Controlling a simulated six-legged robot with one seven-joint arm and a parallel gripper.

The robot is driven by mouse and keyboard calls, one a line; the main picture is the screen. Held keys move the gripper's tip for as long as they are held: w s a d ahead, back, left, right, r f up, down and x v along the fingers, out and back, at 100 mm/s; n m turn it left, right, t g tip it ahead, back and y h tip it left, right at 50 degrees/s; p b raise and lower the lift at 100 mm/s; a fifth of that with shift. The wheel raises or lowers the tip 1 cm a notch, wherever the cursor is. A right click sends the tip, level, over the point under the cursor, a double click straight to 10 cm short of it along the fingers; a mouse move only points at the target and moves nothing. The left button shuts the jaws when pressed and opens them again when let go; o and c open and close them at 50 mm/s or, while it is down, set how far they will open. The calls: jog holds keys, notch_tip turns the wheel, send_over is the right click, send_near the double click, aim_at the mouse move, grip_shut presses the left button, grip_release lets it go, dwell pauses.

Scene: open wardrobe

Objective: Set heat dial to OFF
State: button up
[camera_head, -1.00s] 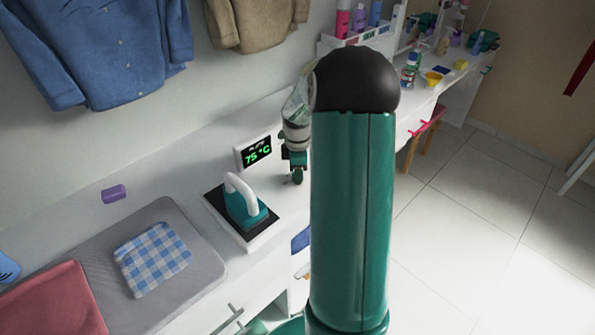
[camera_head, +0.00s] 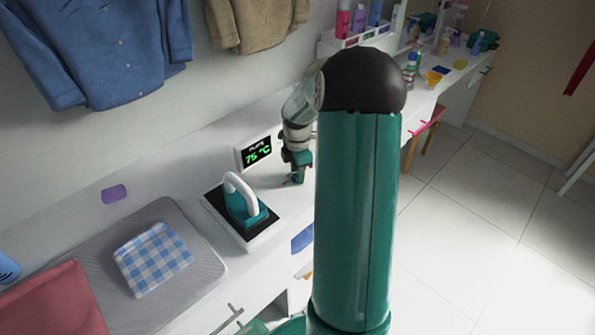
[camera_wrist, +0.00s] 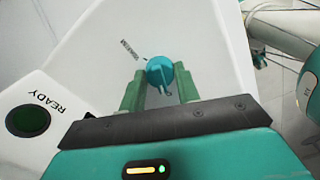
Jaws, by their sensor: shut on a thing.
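The heat dial (camera_wrist: 160,70) is a small round teal knob on a white panel in the wrist view. My gripper (camera_wrist: 161,82) has its two green fingers on either side of the dial, shut on it. Small dark lettering (camera_wrist: 130,49) beside the dial is too small to read. In the head view my gripper (camera_head: 297,176) is low over the white counter, right of the iron. The dial is not distinguishable there. A black display (camera_head: 257,152) reads 75 °C in green.
A teal iron (camera_head: 243,205) with a white handle stands on a black plate just left of my gripper. A dark green READY light (camera_wrist: 28,121) is at the left of the wrist view. A checked cloth (camera_head: 152,258) lies on the grey ironing pad (camera_head: 205,255).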

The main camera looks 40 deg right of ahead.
jog(key=o, duration=1)
jog(key=shift+r, duration=0.15)
notch_tip(320, 180, up, 14)
jog(key=shift+f, duration=0.15)
